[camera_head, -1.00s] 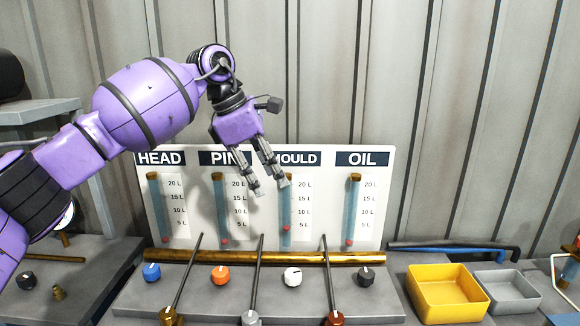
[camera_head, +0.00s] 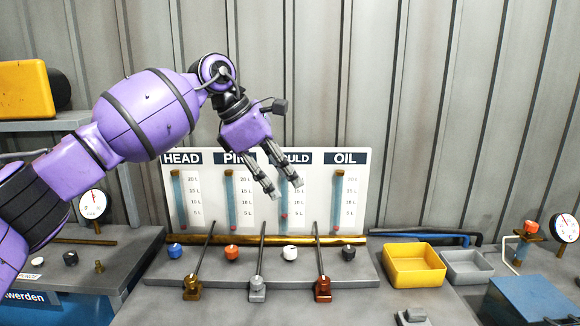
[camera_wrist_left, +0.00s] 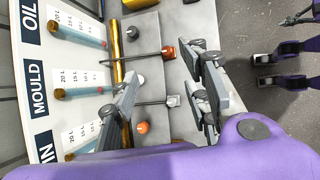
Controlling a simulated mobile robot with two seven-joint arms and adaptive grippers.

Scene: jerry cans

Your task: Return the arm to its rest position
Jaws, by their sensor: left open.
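My left arm is purple with black bands and comes in from the left in the head view. My left gripper (camera_head: 278,188) is open and empty, with its fingers pointing down in front of the white gauge board (camera_head: 263,200). The gripper partly covers the PIN and MOULD labels in the head view. My right gripper does not show in the head view.
Below the gripper are levers (camera_head: 259,262) and coloured knobs, including an orange one (camera_head: 231,252). A yellow bin (camera_head: 414,265) and a grey bin (camera_head: 467,266) stand to the right. A yellow can (camera_head: 27,89) is on the left shelf. Space above the board is clear.

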